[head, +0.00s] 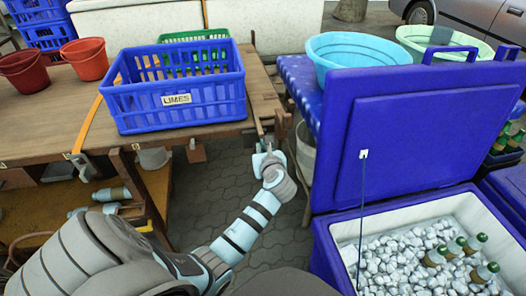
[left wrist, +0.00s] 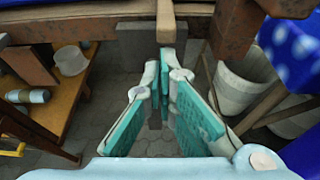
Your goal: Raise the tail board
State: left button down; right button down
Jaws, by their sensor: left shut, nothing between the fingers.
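The wooden cart top (head: 50,112) stands at the left of the head view. I cannot tell for sure which part is the tail board; a narrow wooden piece (head: 262,120) shows at its right end. My left gripper (head: 264,150) is at this end, just below the top's edge. In the left wrist view its teal fingers (left wrist: 167,62) are closed together with nothing between them. A wooden bar (left wrist: 166,22) is just beyond the fingertips; whether they touch it is unclear. My right gripper is not in view.
A blue LIMES crate (head: 180,115) and red buckets (head: 86,60) stand on the cart top. An open blue cooler (head: 395,140) of ice and bottles stands at right. A white bucket (left wrist: 240,85) is close right of the gripper.

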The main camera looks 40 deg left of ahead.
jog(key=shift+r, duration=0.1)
pick_arm(q)
jog(key=shift+r+p, duration=0.4)
jog(key=shift+p, duration=0.2)
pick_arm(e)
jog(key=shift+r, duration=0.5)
pick_arm(q)
jog(key=shift+m, duration=0.3)
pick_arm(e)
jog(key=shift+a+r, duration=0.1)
